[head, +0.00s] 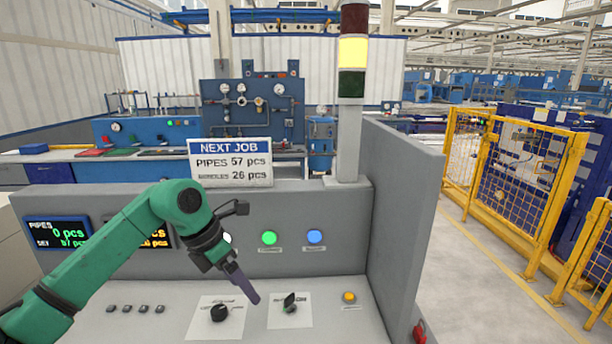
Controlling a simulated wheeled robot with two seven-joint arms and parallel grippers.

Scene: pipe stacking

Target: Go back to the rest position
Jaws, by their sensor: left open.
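My left arm is green and comes in from the left in the head view. Its dark gripper (250,297) points down and to the right, above the sloped grey control panel (140,329). The gripper is open and nothing shows between its fingers. Its tip is between a black knob (220,313) and a dark switch (290,303), both on white plates; I cannot tell its height above them. My right gripper is not in view.
A green button (269,238) and a blue button (315,237) are on the upright panel. The arm partly covers the displays (57,232). A signal tower (352,52) is lit yellow. A grey side wall (402,220) bounds the right. Yellow fencing (515,180) stands beyond.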

